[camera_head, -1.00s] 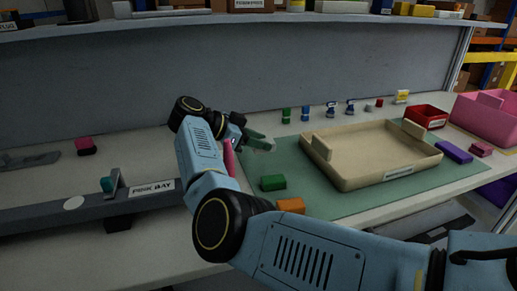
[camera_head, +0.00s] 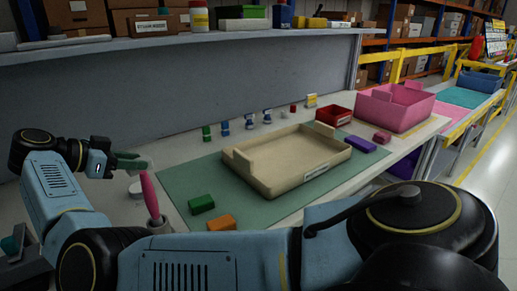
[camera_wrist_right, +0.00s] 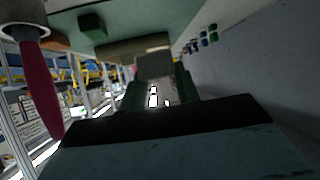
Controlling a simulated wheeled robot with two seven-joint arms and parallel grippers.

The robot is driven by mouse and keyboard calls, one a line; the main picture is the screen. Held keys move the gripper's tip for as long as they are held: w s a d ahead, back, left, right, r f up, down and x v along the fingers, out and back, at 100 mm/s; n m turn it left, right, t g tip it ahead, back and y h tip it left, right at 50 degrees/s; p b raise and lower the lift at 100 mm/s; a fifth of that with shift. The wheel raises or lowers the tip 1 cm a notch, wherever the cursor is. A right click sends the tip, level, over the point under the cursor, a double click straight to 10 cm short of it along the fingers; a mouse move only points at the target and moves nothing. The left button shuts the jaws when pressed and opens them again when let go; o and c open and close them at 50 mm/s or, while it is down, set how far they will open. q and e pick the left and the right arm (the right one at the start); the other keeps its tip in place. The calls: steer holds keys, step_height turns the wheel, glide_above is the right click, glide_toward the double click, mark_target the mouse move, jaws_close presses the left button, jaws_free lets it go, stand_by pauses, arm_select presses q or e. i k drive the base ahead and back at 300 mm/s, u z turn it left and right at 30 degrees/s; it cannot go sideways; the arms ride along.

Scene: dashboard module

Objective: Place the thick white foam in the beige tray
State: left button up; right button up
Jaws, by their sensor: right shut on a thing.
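The beige tray (camera_head: 290,186) lies on the green mat in the middle of the head view, with a white label on its front wall. Its floor looks bare. My right gripper (camera_head: 132,162) is at the left in the head view, above the bench and well left of the tray. It is shut on a small pale piece that looks like the thick white foam (camera_wrist_right: 156,66), which shows dim and grey between the green fingers in the right wrist view. The fingers hide much of it. My left gripper is not in view.
A green block (camera_head: 201,204) and an orange block (camera_head: 221,223) lie in front of the tray. A pink-handled tool (camera_head: 150,196) stands near my right gripper. Small bottles (camera_head: 225,128) stand behind the tray. A red bin (camera_head: 334,116) and a pink bin (camera_head: 395,108) are to the right.

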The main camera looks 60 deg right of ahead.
mark_target(275, 170)
steer(key=u, duration=1.9)
steer(key=k, duration=1.8)
steer(key=z, duration=1.6)
